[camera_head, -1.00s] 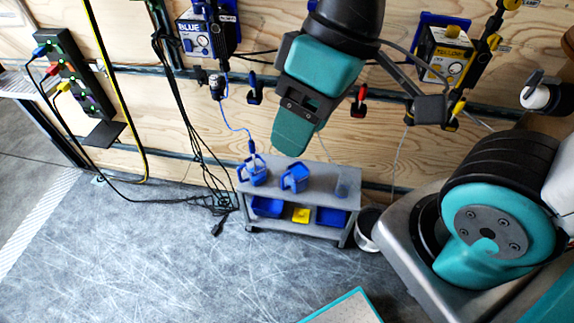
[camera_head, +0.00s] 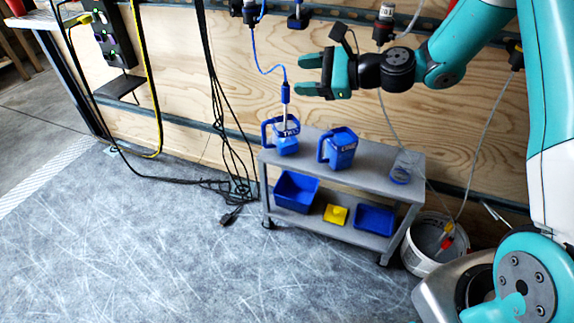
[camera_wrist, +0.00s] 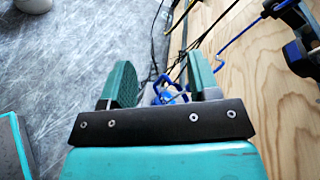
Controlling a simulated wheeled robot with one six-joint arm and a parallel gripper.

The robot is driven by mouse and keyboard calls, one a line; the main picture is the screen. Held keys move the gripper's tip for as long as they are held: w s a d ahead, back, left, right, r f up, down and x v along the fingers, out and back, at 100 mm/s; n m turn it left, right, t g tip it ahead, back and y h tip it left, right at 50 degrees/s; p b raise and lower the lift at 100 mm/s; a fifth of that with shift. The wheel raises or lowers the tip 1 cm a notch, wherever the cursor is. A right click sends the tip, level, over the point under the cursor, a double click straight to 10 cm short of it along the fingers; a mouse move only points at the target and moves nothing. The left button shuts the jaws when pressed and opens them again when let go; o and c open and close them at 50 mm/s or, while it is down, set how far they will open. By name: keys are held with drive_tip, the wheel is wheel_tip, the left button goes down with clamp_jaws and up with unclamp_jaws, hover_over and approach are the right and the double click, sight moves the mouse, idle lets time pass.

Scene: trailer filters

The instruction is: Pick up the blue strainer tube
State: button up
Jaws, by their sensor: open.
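A blue strainer tube (camera_head: 286,93) hangs upright on a thin blue hose in the head view, its lower end in the left blue jug (camera_head: 288,146). The jug stands on the top shelf of a grey cart (camera_head: 375,165). My gripper (camera_head: 303,75) is open and empty, its fingers pointing left, above the cart and close to the upper part of the tube in the picture. How far apart they are in depth I cannot tell. The wrist view shows both fingers spread (camera_wrist: 162,85), with blue jug parts (camera_wrist: 172,94) partly hidden beyond them.
A second blue jug (camera_head: 343,152) and a clear cup with blue at its base (camera_head: 401,173) stand on the cart. Blue bins (camera_head: 296,190) and a yellow piece (camera_head: 336,214) lie below. A white bucket (camera_head: 432,232) stands right. Black cables (camera_head: 218,110) hang left; the floor in front is clear.

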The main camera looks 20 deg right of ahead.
sight(283, 102)
drive_tip(key=w+d+f+m+t+b, duration=0.1)
drive_tip(key=d+f+m+b, duration=0.1)
drive_tip(key=f, duration=0.3)
drive_tip(key=w+d+f+m+t+h+b, duration=0.1)
drive_tip(key=w+d+f+m+t+b, duration=0.1)
drive_tip(key=d+f+m, duration=0.2)
drive_tip(key=w+d+f+m+t+b, duration=0.2)
drive_tip(key=d+f+m+b, duration=0.1)
drive_tip(key=f+m, duration=0.1)
drive_tip(key=shift+d+f, duration=0.3)
drive_tip(key=shift+f, duration=0.55)
drive_tip(key=shift+w+r+t+h+p, duration=0.1)
drive_tip(key=shift+w+t+h+p, duration=0.2)
drive_tip(key=shift+w, duration=0.05)
drive_tip(key=b+x, duration=0.1)
drive_tip(key=x, duration=0.4)
drive_tip(key=b+x, duration=0.1)
drive_tip(key=x, duration=0.4)
drive_tip(key=b+x, duration=0.1)
drive_tip(key=x, duration=0.4)
drive_tip(key=shift+w+a+f, duration=0.2)
drive_tip(key=shift+a+f, duration=0.1)
drive_tip(key=shift+a, duration=0.1)
drive_tip(key=shift+w+a+r, duration=0.1)
drive_tip(key=shift+w+a, duration=0.15)
drive_tip(key=shift+w, duration=0.15)
clamp_jaws()
